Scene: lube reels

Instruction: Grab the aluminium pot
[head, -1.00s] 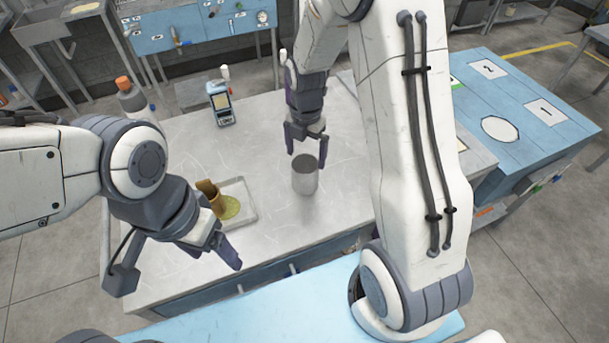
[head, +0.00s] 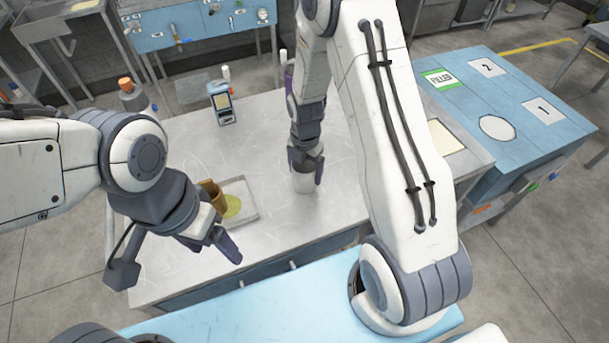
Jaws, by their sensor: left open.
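The aluminium pot (head: 305,184) is a grey metal cylinder standing upright on the steel table. My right gripper (head: 305,166) is over the pot from above, its fingers at the left and right of the upper part. The fingers and palm hide the pot's rim; I cannot tell whether they press on its wall. My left gripper (head: 222,233) is open at the front left, near the tray and apart from the pot.
A shallow tray (head: 249,208) with a tipped brass-coloured cup (head: 212,194) and a yellow-green patch lies left of the pot.

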